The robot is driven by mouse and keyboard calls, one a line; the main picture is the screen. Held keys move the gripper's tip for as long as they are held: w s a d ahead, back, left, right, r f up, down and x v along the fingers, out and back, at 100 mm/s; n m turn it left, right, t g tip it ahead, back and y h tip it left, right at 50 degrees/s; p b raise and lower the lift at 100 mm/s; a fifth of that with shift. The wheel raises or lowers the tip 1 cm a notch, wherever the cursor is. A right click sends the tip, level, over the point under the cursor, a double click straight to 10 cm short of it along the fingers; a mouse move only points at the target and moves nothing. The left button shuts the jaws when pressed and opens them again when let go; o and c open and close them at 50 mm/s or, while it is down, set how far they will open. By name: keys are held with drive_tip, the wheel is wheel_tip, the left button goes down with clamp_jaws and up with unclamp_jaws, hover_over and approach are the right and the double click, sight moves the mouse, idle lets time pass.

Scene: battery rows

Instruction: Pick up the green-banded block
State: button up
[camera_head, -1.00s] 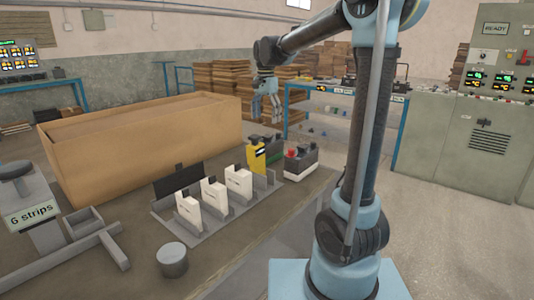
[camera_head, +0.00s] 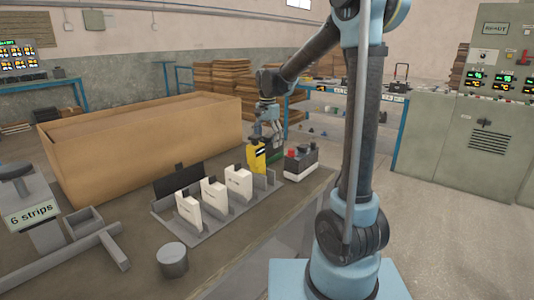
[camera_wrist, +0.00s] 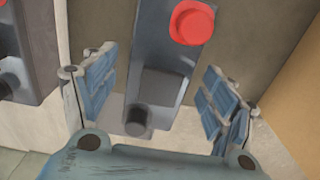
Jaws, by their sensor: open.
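My gripper (camera_head: 268,122) is lowered over the far end of the block row in the head view. Its fingers are open. A bit of green (camera_head: 274,155) shows just below them, beside a yellow block, but the gripper hides most of that block. In the wrist view, a dark grey block (camera_wrist: 165,75) with a red cap and a black knob lies between the open fingers (camera_wrist: 157,100), with gaps at both sides. No green band shows on it from above, so I cannot confirm its band.
Another grey block (camera_wrist: 28,45) stands close on the left in the wrist view. In the head view, a red-capped block (camera_head: 301,162) stands right of the gripper. White blocks (camera_head: 213,194) sit in a grey rack. A large cardboard box (camera_head: 150,160) stands behind left.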

clamp_jaws()
idle(0.3)
